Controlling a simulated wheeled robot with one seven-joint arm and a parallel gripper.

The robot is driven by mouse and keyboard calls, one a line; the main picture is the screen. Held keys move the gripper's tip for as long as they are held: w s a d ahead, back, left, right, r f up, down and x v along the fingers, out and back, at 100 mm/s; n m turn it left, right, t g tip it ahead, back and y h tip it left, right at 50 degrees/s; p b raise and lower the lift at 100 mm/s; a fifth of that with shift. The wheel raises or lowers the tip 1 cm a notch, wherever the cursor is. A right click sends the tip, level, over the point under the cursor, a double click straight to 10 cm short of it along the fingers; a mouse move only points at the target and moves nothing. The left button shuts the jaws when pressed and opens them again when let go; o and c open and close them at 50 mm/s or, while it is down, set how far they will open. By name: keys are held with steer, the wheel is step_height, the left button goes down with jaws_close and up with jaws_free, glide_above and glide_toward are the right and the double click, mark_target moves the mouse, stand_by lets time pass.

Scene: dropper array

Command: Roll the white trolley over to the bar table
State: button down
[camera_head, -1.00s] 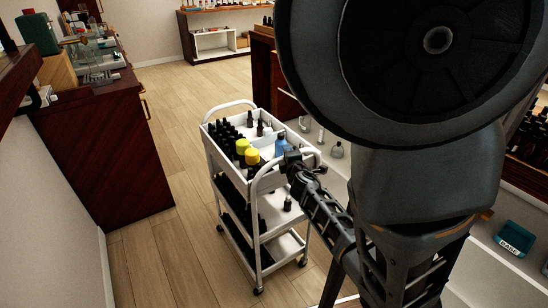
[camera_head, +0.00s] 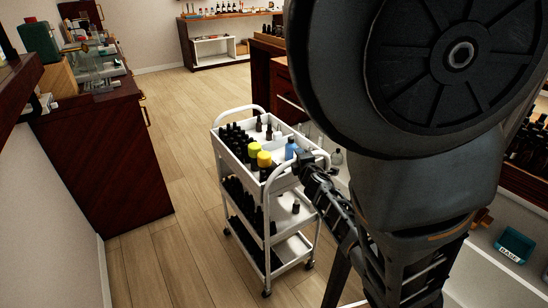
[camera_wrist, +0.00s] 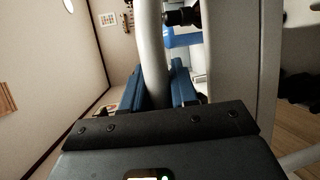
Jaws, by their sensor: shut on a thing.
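The white trolley (camera_head: 247,180) is a three-tier cart on castors, standing upright on the wooden floor in the middle of the head view. Its top tray holds dark bottles, two yellow-capped ones and a blue one. My gripper (camera_head: 304,160) is shut on the trolley's near handle (camera_head: 325,160), at its right end. In the wrist view my gripper's blue fingers (camera_wrist: 160,88) sit on both sides of the pale handle bar (camera_wrist: 151,50). I cannot tell for sure which piece of furniture is the bar table; a dark wood table (camera_head: 281,72) stands behind the trolley, partly hidden by my arm.
A dark wood cabinet (camera_head: 100,150) with glassware on top stands at the left. A low shelf unit (camera_head: 215,47) with bottles is at the far wall. White shelving with a teal "BASE" bin (camera_head: 515,245) is at the right. Floor between the left cabinet and the trolley is clear.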

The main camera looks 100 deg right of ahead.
steer(key=c, duration=1)
jaws_free()
steer(key=shift+a, duration=0.15)
steer(key=shift+a+r, duration=0.15)
steer(key=shift+a, duration=0.35)
steer(key=shift+w+a+r+b, duration=0.1)
steer(key=shift+a+r+b, duration=0.05)
steer(key=shift+a, duration=0.9)
steer(key=shift+w+a+r+b, duration=0.1)
steer(key=shift+a+r+b, duration=0.1)
steer(key=shift+a, duration=0.85)
steer(key=shift+a+r+b, duration=0.15)
steer(key=shift+a, duration=0.9)
